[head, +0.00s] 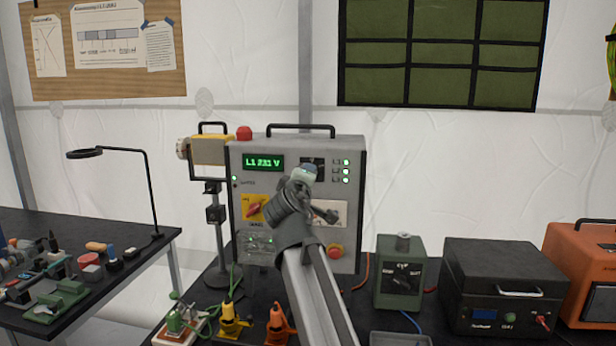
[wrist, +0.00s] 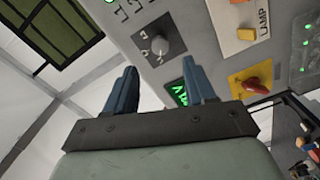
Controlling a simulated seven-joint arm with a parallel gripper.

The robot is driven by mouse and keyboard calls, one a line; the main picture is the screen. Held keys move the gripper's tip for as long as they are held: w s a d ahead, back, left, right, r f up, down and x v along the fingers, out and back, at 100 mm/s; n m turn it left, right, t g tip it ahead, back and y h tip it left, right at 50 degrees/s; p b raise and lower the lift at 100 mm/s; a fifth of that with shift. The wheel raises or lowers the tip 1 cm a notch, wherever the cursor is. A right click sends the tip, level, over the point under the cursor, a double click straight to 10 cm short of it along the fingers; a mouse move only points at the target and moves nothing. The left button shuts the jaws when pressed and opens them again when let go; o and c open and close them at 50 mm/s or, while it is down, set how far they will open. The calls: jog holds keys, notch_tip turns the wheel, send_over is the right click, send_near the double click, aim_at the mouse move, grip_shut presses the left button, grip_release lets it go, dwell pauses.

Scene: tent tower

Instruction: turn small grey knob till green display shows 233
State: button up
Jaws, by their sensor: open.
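The green display (head: 263,163) on the grey panel box reads L1 231 V in the head view. In the wrist view part of the display (wrist: 177,92) shows beside a finger. The small grey knob (wrist: 158,46) sits on a dark square plate with white marks. In the head view my arm's end covers the knob, and only part of its dark plate (head: 312,162) shows. My gripper (wrist: 160,64) is open, its two blue fingers apart with nothing between them. The knob appears beyond the fingertips, between their lines; no contact is visible.
The grey box (head: 350,190) also bears a red-handled switch on a yellow plate (head: 254,208), a lamp switch (head: 328,214) and a red button (head: 335,251). A green box (head: 400,275) and black device (head: 500,275) stand to the right. Small clamps (head: 232,318) stand in front.

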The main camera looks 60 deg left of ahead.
jog(key=v, duration=0.7)
dwell(0.5)
